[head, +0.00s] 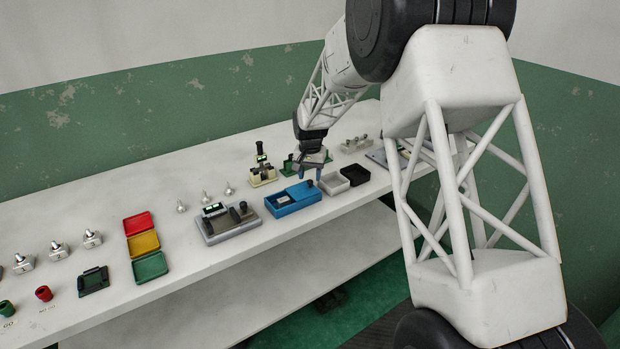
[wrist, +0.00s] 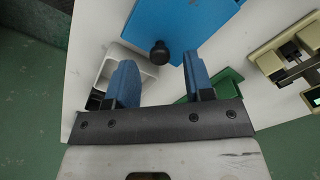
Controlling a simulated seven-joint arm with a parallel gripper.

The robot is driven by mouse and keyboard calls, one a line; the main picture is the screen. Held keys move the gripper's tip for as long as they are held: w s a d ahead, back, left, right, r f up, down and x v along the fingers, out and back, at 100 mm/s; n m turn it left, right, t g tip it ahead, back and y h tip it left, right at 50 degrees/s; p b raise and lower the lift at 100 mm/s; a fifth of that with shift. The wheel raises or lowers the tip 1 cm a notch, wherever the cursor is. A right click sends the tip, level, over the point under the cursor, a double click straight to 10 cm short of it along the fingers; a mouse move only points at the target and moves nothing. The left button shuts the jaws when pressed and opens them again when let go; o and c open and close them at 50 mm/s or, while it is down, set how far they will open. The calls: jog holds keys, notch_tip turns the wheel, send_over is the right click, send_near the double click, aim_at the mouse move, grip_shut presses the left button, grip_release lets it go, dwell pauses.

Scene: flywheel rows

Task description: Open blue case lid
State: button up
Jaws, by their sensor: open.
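In the wrist view, part of the blue case (wrist: 190,22) shows as a flat blue surface at the top. A round black knob (wrist: 159,53) stands at its near edge. My gripper (head: 311,176) is above the right end of the case. In the wrist view my gripper (wrist: 160,72) is open, its two blue fingers apart and empty. The knob shows in line with the gap between the fingertips. I cannot tell the exact height between them.
A white tray (head: 334,189) and a black tray (head: 356,179) stand close to the right of the case. A grey device (head: 229,225) stands to its left. A beige fixture (head: 262,175) and a green item (wrist: 225,84) are nearby behind it. The bench's front edge is close.

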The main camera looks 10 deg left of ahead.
aim_at(311, 181)
jog(key=shift+r, duration=3.05)
jog(key=shift+s+d+r, duration=0.1)
jog(key=shift+d+r, duration=0.05)
jog(key=shift+d, duration=0.05)
jog(key=s+d+r+t, duration=0.1)
jog(key=s+d+r, duration=0.7)
jog(key=s+d, duration=0.35)
jog(key=s+d+r, duration=0.8)
jog(key=s+d, duration=0.3)
jog(key=d, duration=0.1)
jog(key=s+d+f, duration=0.1)
jog(key=s+d, duration=0.3)
jog(key=s, duration=0.6)
jog(key=s+d+f+t, duration=0.1)
jog(key=s+d, duration=0.3)
jog(key=s, duration=0.6)
jog(key=s+d+f, duration=0.1)
jog(key=s+d, duration=0.4)
jog(key=s, duration=0.5)
jog(key=shift+t, duration=0.3)
